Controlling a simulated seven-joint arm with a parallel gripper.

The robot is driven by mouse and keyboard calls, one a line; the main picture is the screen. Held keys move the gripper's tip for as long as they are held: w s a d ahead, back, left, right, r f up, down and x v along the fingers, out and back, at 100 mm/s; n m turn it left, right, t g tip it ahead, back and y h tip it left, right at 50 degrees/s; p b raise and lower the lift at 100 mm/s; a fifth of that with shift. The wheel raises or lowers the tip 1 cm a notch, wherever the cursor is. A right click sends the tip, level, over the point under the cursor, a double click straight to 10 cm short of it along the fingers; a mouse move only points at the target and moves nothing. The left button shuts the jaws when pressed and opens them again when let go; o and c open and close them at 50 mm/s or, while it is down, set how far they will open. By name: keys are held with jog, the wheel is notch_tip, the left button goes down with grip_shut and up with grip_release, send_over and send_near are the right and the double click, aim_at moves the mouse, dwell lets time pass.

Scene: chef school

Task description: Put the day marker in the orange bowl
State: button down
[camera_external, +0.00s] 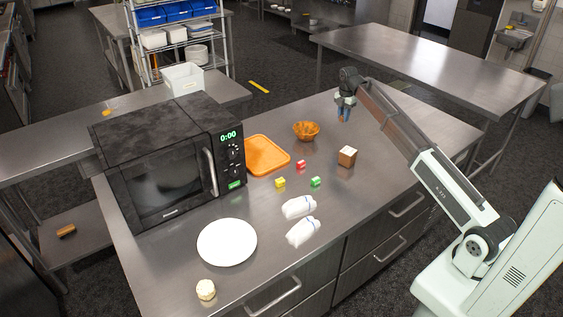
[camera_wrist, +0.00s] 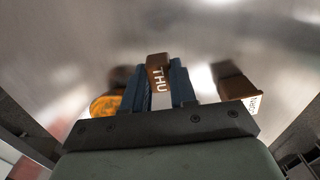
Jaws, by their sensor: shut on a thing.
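The day marker (camera_wrist: 158,75) is a small brown piece with "THU" in white letters. My gripper (camera_external: 344,115) is shut on it, and the wrist view shows it between the two blue fingers. In the external view the gripper points down above the counter, behind and to the right of the orange bowl (camera_external: 306,131). The bowl is apart from the gripper, and its inside looks empty. In the wrist view part of the bowl (camera_wrist: 104,106) shows to the left of the fingers; the rest is hidden.
A brown block with a white face (camera_external: 347,156) stands in front of the gripper.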

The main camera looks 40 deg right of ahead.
dwell(0.3)
jog(key=w+a+r+n, duration=0.15)
jog(key=w+a, duration=0.25)
jog(key=a, duration=0.6)
notch_tip(320, 180, up, 4)
jog(key=m, duration=0.1)
send_over(306, 125)
jog(key=s+a, duration=0.3)
jog(key=shift+s+f+m, duration=0.25)
jog(key=shift+s+m, duration=0.2)
jog(key=shift+m, duration=0.4)
jog(key=shift+f, duration=5.4)
